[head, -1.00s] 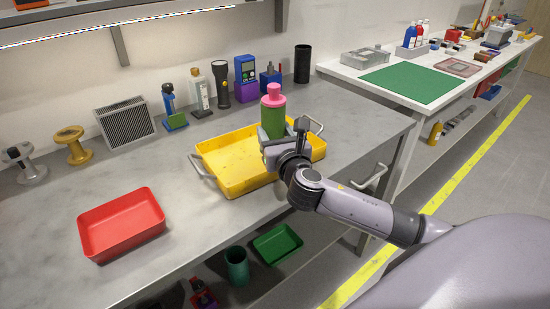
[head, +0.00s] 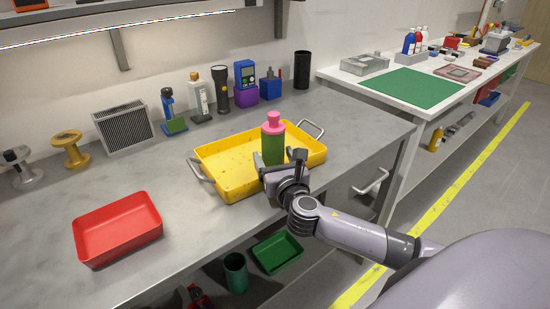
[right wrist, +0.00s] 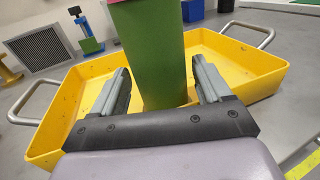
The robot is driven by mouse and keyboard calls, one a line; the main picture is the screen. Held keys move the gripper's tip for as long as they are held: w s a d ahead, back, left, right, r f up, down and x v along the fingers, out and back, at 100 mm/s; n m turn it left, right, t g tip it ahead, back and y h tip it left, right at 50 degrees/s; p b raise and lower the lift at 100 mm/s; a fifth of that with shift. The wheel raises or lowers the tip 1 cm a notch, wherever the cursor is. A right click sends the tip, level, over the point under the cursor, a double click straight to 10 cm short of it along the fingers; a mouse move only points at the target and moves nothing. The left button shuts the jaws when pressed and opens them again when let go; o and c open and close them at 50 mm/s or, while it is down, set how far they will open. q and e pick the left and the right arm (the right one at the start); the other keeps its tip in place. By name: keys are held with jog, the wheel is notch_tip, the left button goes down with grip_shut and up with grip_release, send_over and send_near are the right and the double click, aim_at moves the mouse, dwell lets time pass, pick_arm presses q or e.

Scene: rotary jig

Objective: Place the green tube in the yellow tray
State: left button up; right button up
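The green tube (head: 272,150) has a pink cap and stands upright inside the yellow tray (head: 228,182), near the tray's front right part. In the right wrist view the tube (right wrist: 157,50) shows with its lower end on the tray floor; its top is cut off. My right gripper (head: 281,162) is at the tray's front side, low against the tube. In the right wrist view its two fingers (right wrist: 162,80) are spread, one on each side of the tube, with narrow gaps. My left gripper is not in view.
A red tray (head: 118,228) sits at the left on the grey bench. Behind the yellow tray stand a black flashlight (head: 220,90), a white bottle (head: 198,97) and a blue meter (head: 245,75). The tray has metal handles (head: 200,170) at its ends. The bench between the trays is clear.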

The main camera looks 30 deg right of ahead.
jog(key=shift+r, duration=0.15)
jog(key=shift+s, duration=0.2)
jog(key=v, duration=1.1)
jog(key=shift+s+a, duration=0.15)
jog(key=shift+s, duration=0.15)
